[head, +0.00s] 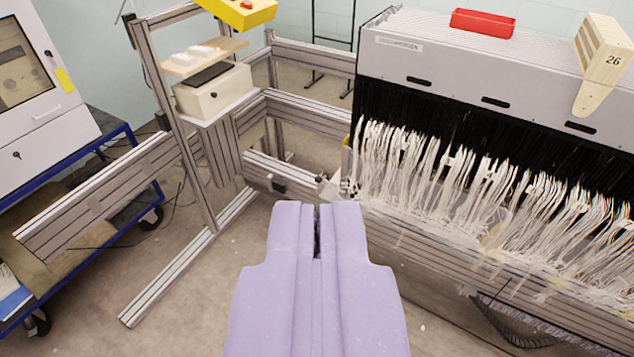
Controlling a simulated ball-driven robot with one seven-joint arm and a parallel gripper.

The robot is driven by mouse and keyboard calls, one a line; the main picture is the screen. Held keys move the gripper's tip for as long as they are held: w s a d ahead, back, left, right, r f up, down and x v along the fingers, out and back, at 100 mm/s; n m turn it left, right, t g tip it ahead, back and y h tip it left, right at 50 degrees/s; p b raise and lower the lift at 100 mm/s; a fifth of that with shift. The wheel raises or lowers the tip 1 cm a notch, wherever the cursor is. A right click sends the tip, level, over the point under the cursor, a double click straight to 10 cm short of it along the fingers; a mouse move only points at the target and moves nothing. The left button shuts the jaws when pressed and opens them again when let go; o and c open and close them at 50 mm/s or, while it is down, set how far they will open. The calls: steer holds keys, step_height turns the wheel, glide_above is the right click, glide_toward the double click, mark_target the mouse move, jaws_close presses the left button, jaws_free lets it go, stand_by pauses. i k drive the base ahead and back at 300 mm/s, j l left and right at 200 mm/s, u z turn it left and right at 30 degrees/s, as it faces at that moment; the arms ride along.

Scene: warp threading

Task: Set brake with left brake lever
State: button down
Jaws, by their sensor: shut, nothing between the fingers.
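My gripper (317,208) is the pale purple pair of fingers at the bottom middle. It is shut and empty, with a narrow dark slit between the fingers. It points forward at the left end of the warp machine, over the floor in this picture. A small black part (279,185) sits on the machine's lower rail, just beyond and left of the fingertips. I cannot tell whether it is the left brake lever. No lever shows clearly, and the fingers hide what lies below them.
White warp threads (440,180) hang along the machine's grey housing (450,65) at right. An aluminium frame (185,130) with a beige box (213,92) and a yellow control box (238,12) stands left. A blue cart (120,135) is far left. Floor is free between.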

mark_target(318, 180)
steer(key=i+j+z, duration=0.45)
steer(key=i+j, duration=0.25)
steer(key=i, duration=0.5)
steer(key=i+j+z, duration=0.5)
steer(key=i+j, duration=0.6)
